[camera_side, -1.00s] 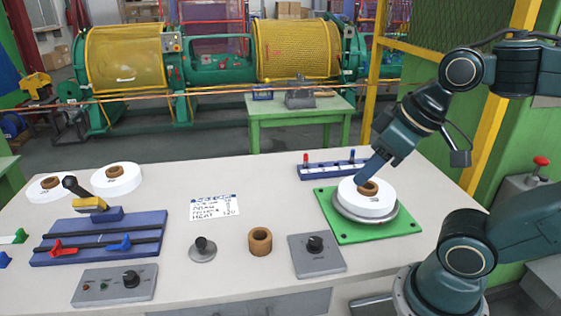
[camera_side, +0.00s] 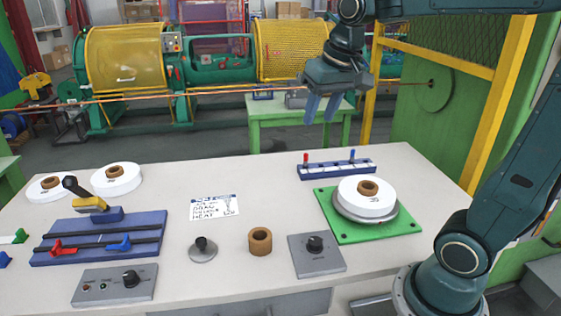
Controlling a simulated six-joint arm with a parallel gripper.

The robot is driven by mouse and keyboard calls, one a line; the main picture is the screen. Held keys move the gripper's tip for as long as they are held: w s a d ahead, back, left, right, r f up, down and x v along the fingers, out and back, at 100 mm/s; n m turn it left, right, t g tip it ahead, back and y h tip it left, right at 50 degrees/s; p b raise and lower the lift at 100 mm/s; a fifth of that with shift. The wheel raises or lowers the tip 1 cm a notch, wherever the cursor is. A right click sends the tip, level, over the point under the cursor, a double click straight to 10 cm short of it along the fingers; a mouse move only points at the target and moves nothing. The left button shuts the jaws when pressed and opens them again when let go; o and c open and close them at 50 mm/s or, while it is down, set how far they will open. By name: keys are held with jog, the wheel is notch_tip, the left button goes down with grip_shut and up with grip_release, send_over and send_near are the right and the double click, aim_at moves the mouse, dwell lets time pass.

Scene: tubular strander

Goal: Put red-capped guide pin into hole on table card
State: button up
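The red-capped guide pin (camera_side: 306,158) stands upright at the left end of a blue rack (camera_side: 337,174) with a white labelled strip, at the back of the table. A blue-capped pin (camera_side: 352,155) stands near the rack's right end. The white card with printed text (camera_side: 214,208) lies flat near the table's middle; its writing is too small to read surely, and I cannot make out a hole. My gripper (camera_side: 319,120) is above the rack, fingers pointing down, apart and empty.
A white spool (camera_side: 358,206) sits on a green plate (camera_side: 331,226) right of the card. A wooden ring (camera_side: 260,241), a grey knob box (camera_side: 316,256) and a round knobbed weight (camera_side: 203,249) stand in front. A blue slider fixture (camera_side: 100,240) is on the left.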

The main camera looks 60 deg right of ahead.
jog(key=w+d+f+m+g, duration=0.1)
jog(key=w+d+m, duration=0.1)
jog(key=w+d, duration=0.45)
jog(key=m+g, duration=0.3)
jog(key=m, duration=0.3)
send_over(306, 154)
notch_tip(306, 154, down, 13)
jog(key=shift+a+y, duration=0.15)
jog(key=shift+y, duration=0.25)
jog(key=shift+w, duration=0.1)
jog(key=shift+f, duration=4.2)
jog(key=shift+f, duration=2.6)
